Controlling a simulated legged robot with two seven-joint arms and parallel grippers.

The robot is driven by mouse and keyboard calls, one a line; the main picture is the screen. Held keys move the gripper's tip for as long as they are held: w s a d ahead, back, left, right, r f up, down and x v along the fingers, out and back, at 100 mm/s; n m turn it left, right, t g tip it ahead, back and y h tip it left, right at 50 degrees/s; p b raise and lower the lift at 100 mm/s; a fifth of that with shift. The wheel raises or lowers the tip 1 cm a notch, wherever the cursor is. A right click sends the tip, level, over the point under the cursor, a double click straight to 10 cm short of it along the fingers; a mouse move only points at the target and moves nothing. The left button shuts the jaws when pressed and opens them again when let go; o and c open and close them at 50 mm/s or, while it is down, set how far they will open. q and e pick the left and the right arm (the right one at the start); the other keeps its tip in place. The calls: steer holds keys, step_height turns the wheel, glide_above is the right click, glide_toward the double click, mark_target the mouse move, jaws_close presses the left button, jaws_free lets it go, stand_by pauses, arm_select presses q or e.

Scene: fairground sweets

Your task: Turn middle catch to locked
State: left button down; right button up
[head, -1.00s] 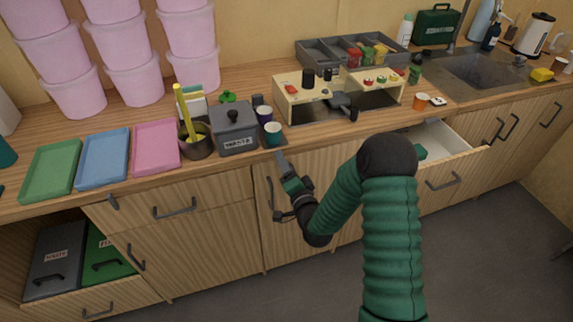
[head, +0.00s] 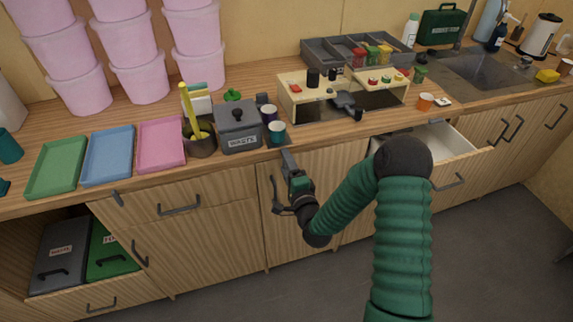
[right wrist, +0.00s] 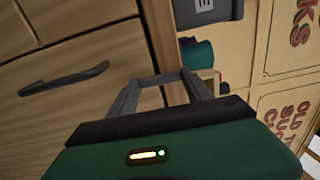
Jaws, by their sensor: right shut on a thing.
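My right gripper (head: 290,164) is at the front edge of the worktop, above the middle cabinet door (head: 318,180). It is shut on the middle catch, a small grey piece that its jaws largely hide, so I cannot tell how the catch is turned. In the right wrist view the two grey fingers (right wrist: 164,84) lean towards each other at the wooden worktop edge (right wrist: 163,35). My left gripper is not in view.
A teal cup (head: 276,133) and a grey lidded bin (head: 238,130) stand close above the gripper. An open drawer (head: 450,145) juts out at the right, behind my right arm. A lower drawer (head: 100,295) with grey and green boxes is open at the left.

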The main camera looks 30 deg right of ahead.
steer(key=shift+s+f, duration=0.1)
steer(key=shift+f, duration=0.15)
steer(key=o, duration=1.1)
steer(key=shift+c, duration=0.2)
steer(key=o, duration=0.3)
steer(key=shift+d, duration=0.15)
steer(key=shift+r, duration=0.1)
steer(key=p+v, duration=0.7)
steer(key=v, duration=0.9)
steer(key=shift+s, duration=0.35)
